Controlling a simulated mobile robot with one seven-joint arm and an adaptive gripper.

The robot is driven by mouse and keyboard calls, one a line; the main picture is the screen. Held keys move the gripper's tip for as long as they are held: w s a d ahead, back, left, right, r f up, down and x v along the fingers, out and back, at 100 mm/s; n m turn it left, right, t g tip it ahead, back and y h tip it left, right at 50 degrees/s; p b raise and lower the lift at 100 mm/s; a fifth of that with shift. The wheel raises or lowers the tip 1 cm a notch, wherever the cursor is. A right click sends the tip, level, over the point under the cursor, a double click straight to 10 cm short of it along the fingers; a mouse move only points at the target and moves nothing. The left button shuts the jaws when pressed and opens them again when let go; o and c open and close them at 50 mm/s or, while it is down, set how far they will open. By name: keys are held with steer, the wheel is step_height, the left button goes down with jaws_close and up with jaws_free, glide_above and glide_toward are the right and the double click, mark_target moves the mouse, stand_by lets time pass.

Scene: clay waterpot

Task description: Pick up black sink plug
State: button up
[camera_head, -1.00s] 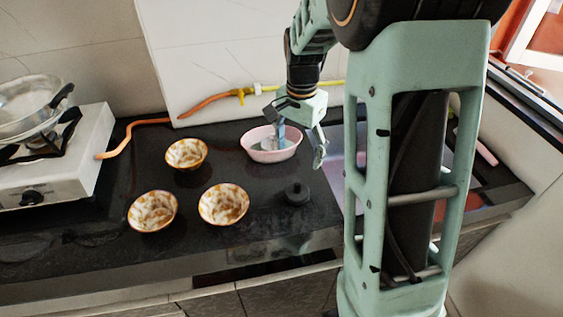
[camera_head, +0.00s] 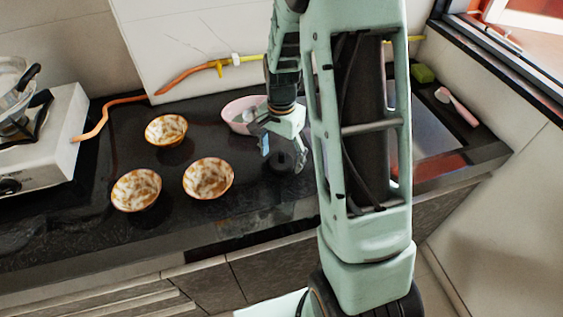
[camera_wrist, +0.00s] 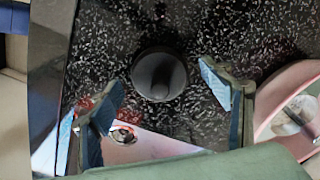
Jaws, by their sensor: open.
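The black sink plug (camera_wrist: 158,75) is a round dark disc with a knob, on the speckled black counter. In the head view the plug (camera_head: 277,162) shows just behind and between my gripper's fingers, partly covered. My gripper (camera_head: 283,160) is open and points down over the plug. In the wrist view my gripper's two fingers (camera_wrist: 165,107) are spread either side, with the plug lying a little beyond the fingertips, between their lines. Nothing is held. The exact height above the plug cannot be told.
A pink basin (camera_head: 240,114) is close behind my gripper; it also shows in the wrist view (camera_wrist: 270,112). Three patterned bowls (camera_head: 208,178) stand to the left. A stove (camera_head: 40,140) is at far left. The sink (camera_head: 430,135) lies right, partly hidden by my arm.

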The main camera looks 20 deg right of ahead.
steer(key=c, duration=1.2)
steer(key=shift+c, duration=0.3)
steer(key=shift+r, duration=0.15)
